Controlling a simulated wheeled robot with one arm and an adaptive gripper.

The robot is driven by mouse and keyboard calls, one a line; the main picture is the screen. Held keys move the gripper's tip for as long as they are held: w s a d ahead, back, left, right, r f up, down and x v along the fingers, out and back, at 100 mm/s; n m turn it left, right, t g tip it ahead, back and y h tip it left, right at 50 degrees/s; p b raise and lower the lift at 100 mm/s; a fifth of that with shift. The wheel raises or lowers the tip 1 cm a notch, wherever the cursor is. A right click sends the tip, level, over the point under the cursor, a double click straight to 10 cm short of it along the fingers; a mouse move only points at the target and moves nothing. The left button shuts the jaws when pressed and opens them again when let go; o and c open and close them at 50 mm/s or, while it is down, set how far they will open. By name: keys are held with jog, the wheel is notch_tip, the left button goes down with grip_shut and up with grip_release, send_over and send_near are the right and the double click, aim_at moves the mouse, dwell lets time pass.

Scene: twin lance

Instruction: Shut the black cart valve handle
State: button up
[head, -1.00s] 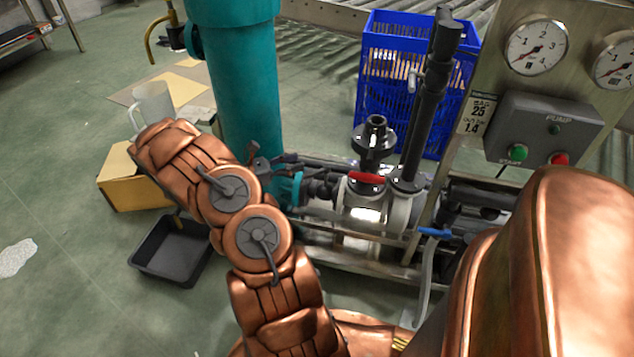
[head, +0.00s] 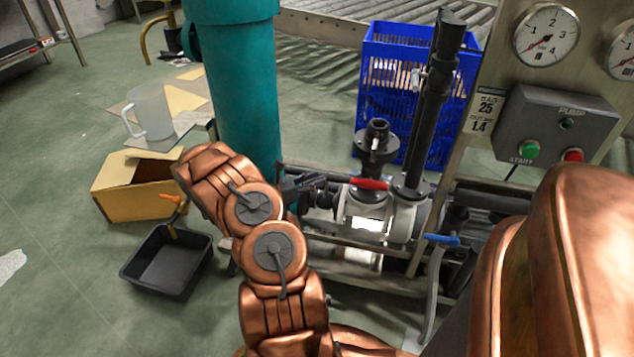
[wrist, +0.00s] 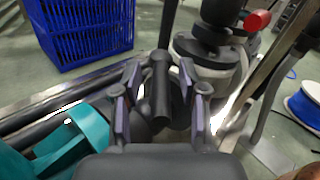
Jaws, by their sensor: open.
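My gripper (wrist: 160,76) is open in the wrist view, with one finger on each side of a dark bar that looks like the black valve handle (wrist: 161,92). I cannot tell whether the fingers touch it. In the head view my gripper (head: 306,182) is small and dark, just right of the teal column and left of the valve with the red handle (head: 370,184). It blends there with the black fittings, so the black handle cannot be made out. The red handle's end also shows upper right in the wrist view (wrist: 257,20).
The cart frame, white pump body (head: 366,212) and upright black pipe (head: 427,110) crowd the right side. The teal column (head: 240,95) stands behind my arm. A blue crate (head: 380,45), blue handle (head: 441,240), black tray (head: 168,262) and cardboard box (head: 130,190) are nearby.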

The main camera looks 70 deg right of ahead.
jog(key=shift+s+d, duration=0.45)
grip_shut()
dwell(0.5)
